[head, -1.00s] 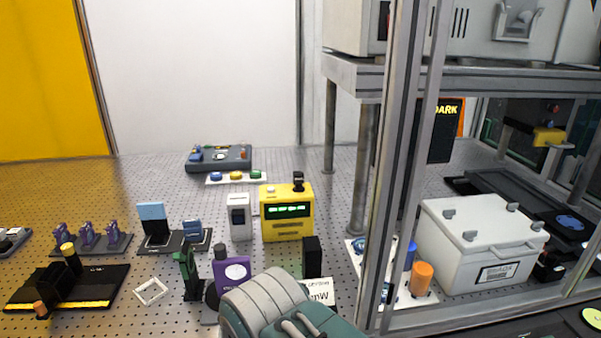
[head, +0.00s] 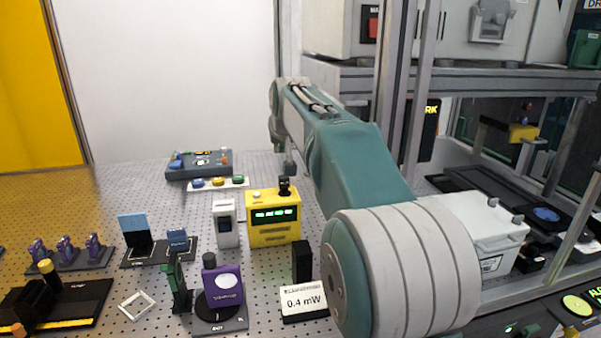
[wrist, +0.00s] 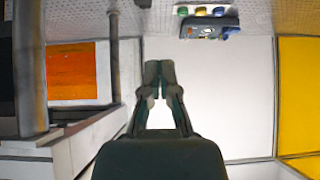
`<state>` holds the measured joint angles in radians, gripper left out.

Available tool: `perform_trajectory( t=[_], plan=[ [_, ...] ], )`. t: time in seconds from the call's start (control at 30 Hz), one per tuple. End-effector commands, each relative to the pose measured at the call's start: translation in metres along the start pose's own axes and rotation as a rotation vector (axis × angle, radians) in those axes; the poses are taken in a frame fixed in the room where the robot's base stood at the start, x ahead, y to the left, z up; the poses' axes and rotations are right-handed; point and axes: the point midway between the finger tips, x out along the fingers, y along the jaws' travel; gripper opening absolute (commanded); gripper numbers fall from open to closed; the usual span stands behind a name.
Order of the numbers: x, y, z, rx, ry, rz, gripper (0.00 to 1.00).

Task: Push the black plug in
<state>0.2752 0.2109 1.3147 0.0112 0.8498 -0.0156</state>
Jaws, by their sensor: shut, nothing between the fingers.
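A small black plug (head: 284,186) stands upright on top of the yellow box (head: 273,222) with a green-lit display, in the head view. My arm reaches out over the bench, and the end of my gripper (head: 290,168) shows small, just above the plug in the picture. I cannot tell its true distance from the plug. In the wrist view my gripper (wrist: 158,72) has its fingers together with nothing between them. The yellow box is not in the wrist view.
A white device (head: 226,224) stands left of the yellow box. A grey control panel (head: 200,164) and a strip with coloured buttons (head: 218,184) lie behind. A metal post (head: 388,90) and raised shelf stand at the right. A 0.4 mW display (head: 304,302) is in front.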

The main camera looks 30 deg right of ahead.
Motion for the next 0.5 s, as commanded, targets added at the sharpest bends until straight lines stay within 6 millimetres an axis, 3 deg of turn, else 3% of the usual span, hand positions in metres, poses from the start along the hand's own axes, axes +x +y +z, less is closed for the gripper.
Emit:
perform_trajectory(
  t=[0.1, 0.27, 0.5],
  plan=[
    [0.013, 0.010, -0.014, 0.011, 0.016, 0.010, 0.00],
    [0.022, 0.012, -0.017, 0.012, 0.019, 0.012, 0.00],
    [0.063, 0.012, -0.017, 0.012, 0.016, 0.012, 0.00]
  ],
)
